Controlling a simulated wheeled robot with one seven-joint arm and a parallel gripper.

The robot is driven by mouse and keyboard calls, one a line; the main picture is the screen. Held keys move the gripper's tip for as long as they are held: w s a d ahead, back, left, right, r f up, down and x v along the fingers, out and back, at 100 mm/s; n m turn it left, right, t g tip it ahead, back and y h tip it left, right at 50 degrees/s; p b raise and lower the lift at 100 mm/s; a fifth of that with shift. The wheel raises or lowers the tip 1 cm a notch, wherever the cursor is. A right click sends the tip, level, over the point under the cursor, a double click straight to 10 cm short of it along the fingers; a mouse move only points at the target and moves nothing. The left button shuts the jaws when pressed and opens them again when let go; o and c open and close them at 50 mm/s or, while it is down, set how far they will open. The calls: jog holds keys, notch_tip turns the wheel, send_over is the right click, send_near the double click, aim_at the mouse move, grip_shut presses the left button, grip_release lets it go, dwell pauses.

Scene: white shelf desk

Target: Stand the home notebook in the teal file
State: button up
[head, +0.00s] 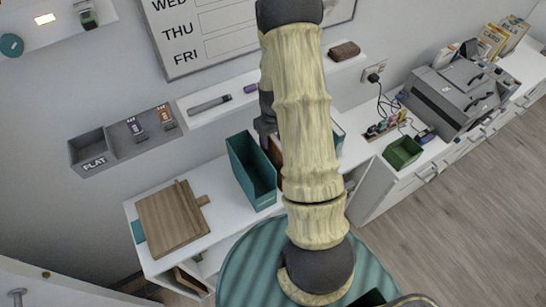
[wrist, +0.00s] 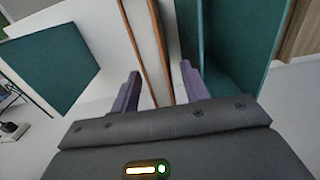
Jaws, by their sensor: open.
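The teal file (head: 248,176) stands open-topped on the white desk, left of my arm in the head view. In the wrist view its teal walls (wrist: 243,35) rise just right of my gripper (wrist: 160,92). My gripper is open. Between its fingers is an upright thing with thin brown edges (wrist: 159,42) and a pale band between them, probably a notebook; no label shows, so I cannot tell if it is the home notebook. An orange-brown part of something also shows beside the file in the head view (head: 276,158).
A teal panel (wrist: 48,66) stands at the left in the wrist view. In the head view, a wooden board (head: 168,220) lies left of the file. A green bin (head: 403,152) and a printer (head: 455,92) are at the right. A wall shelf (head: 215,103) runs above the desk.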

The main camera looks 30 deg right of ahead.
grip_shut()
dwell(1.4)
